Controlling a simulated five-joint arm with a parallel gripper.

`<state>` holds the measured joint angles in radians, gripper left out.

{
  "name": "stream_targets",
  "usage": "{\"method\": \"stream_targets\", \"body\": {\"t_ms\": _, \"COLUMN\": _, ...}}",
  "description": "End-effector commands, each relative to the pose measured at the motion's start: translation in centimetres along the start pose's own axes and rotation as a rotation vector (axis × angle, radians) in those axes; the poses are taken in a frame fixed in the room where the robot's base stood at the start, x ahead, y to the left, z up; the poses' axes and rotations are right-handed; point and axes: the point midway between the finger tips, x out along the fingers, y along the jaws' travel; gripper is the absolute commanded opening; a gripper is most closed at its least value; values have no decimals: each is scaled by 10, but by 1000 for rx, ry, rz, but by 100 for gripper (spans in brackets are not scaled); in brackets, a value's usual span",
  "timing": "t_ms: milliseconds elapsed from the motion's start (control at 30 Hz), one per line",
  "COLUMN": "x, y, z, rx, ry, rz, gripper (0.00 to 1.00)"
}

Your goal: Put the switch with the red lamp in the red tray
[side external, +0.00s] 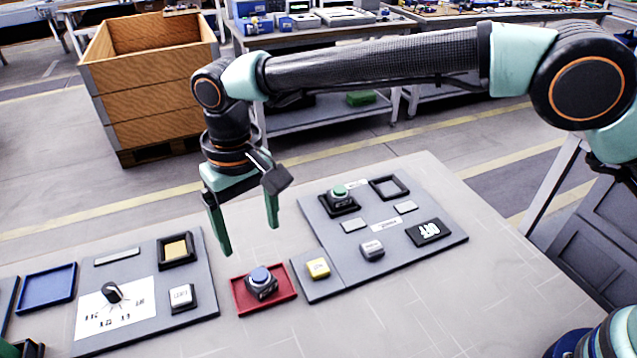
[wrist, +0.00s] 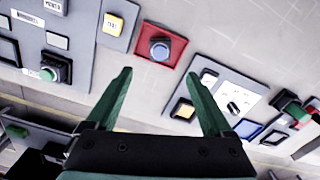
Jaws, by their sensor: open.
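The red tray (side external: 240,299) lies on the table between two grey panels. A dark switch with a blue top (side external: 261,282) sits in it; both tray (wrist: 181,46) and switch (wrist: 160,49) also show in the wrist view. A small red-topped piece (wrist: 304,117) shows near the right edge of the wrist view, beside something green; it may be the switch with the red lamp, but it is too small to be sure. I make out no red lamp in the side view. My gripper (side external: 249,238) is open and empty, above and behind the red tray; its fingers (wrist: 160,75) point down.
A right-hand grey panel (side external: 330,240) carries a green-topped switch (side external: 340,193), a yellow button (side external: 318,268) and an empty black frame (side external: 389,187). The left panel (side external: 150,325) has a rotary knob (side external: 112,293). A blue tray (side external: 47,285) lies farther left.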

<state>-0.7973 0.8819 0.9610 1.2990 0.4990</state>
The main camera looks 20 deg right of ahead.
Motion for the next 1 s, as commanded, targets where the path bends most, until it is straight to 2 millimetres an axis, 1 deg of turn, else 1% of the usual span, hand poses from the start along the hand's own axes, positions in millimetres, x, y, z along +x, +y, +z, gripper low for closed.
{"method": "stream_targets", "body": {"t_ms": 33, "x": -5, "y": 0, "z": 0, "rx": 0, "ry": 2, "rz": -1, "gripper": 86}}
{"method": "stream_targets", "body": {"t_ms": 167, "x": -15, "y": 4, "z": -1, "rx": 3, "ry": 5, "rz": -3, "gripper": 86}}
{"method": "stream_targets", "body": {"t_ms": 267, "x": -29, "y": 20, "z": -4, "rx": 17, "ry": 20, "rz": -10, "gripper": 86}}
{"method": "stream_targets", "body": {"t_ms": 367, "x": -53, "y": 52, "z": -5, "rx": 40, "ry": 52, "rz": -24, "gripper": 86}}
{"method": "stream_targets", "body": {"t_ms": 400, "x": -64, "y": 68, "z": -5, "rx": 50, "ry": 69, "rz": -30, "gripper": 86}}
{"method": "stream_targets", "body": {"t_ms": 467, "x": -80, "y": 94, "z": -2, "rx": 68, "ry": 95, "rz": -37, "gripper": 86}}
{"method": "stream_targets", "body": {"t_ms": 500, "x": -89, "y": 111, "z": 2, "rx": 78, "ry": 111, "rz": -40, "gripper": 86}}
{"method": "stream_targets", "body": {"t_ms": 567, "x": -102, "y": 135, "z": 9, "rx": 93, "ry": 139, "rz": -45, "gripper": 86}}
{"method": "stream_targets", "body": {"t_ms": 600, "x": -110, "y": 151, "z": 15, "rx": 105, "ry": 156, "rz": -46, "gripper": 86}}
{"method": "stream_targets", "body": {"t_ms": 667, "x": -120, "y": 174, "z": 25, "rx": 120, "ry": 183, "rz": -48, "gripper": 86}}
{"method": "stream_targets", "body": {"t_ms": 700, "x": -126, "y": 189, "z": 33, "rx": 130, "ry": 203, "rz": -47, "gripper": 86}}
{"method": "stream_targets", "body": {"t_ms": 767, "x": -134, "y": 211, "z": 46, "rx": 146, "ry": 230, "rz": -45, "gripper": 86}}
{"method": "stream_targets", "body": {"t_ms": 800, "x": -138, "y": 224, "z": 56, "rx": 157, "ry": 248, "rz": -43, "gripper": 86}}
{"method": "stream_targets", "body": {"t_ms": 867, "x": -142, "y": 244, "z": 71, "rx": 173, "ry": 276, "rz": -38, "gripper": 86}}
{"method": "stream_targets", "body": {"t_ms": 900, "x": -145, "y": 256, "z": 82, "rx": 183, "ry": 295, "rz": -34, "gripper": 86}}
{"method": "stream_targets", "body": {"t_ms": 967, "x": -146, "y": 272, "z": 99, "rx": 198, "ry": 323, "rz": -26, "gripper": 86}}
{"method": "stream_targets", "body": {"t_ms": 1000, "x": -146, "y": 283, "z": 111, "rx": 209, "ry": 340, "rz": -19, "gripper": 86}}
